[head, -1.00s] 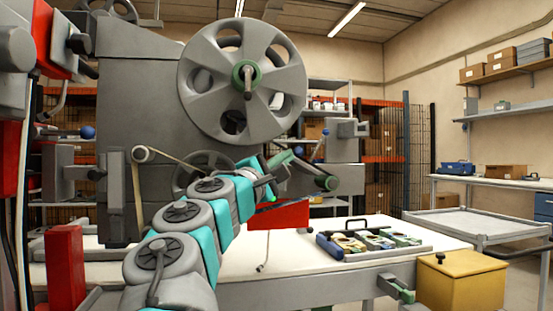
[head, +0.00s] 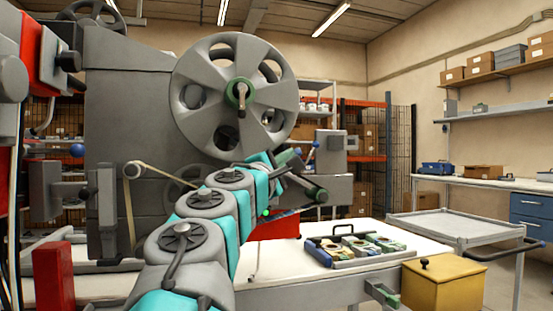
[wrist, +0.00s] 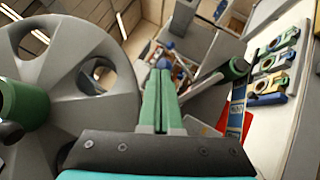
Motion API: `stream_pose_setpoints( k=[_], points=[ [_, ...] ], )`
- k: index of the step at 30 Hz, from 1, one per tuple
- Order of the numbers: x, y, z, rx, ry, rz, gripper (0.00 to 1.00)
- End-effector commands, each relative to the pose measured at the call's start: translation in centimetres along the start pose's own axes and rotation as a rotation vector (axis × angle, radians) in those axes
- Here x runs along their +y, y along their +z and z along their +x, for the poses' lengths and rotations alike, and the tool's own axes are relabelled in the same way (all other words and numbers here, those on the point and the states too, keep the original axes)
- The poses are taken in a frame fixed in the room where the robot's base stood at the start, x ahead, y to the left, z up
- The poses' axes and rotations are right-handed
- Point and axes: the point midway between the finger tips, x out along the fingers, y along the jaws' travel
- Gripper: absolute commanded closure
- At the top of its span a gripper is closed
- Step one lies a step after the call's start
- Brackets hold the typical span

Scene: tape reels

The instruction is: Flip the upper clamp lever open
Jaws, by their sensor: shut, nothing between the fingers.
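The large grey upper reel (head: 195,125) hangs upright on the machine, with a green hub (head: 238,90) at its centre. A short grey lever (head: 242,106) sticks out from this hub and hangs down; I take it for the upper clamp lever. In the wrist view the green hub (wrist: 18,108) is at the left edge, with its dark end partly cut off. My gripper (wrist: 160,85) has its green fingers together, with nothing between them. It is to the right of the reel and hub, apart from the lever. In the head view my arm partly hides it.
A lower grey spindle with a green end (head: 318,194) juts out below and right of the reel; it also shows right of my fingers in the wrist view (wrist: 232,70). A tray of colourful parts (head: 357,245) lies on the white table, beside a yellow box (head: 440,288).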

Motion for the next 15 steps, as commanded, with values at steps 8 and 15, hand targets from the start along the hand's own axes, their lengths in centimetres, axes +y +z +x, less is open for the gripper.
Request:
stream_pose_setpoints(
  k=[8,15],
  points=[
    [1.3,1.0,1.5,-0.001,0.000,0.001,1.00],
    [1.7,1.2,2.1,-0.001,0.000,0.001,1.00]
  ],
)
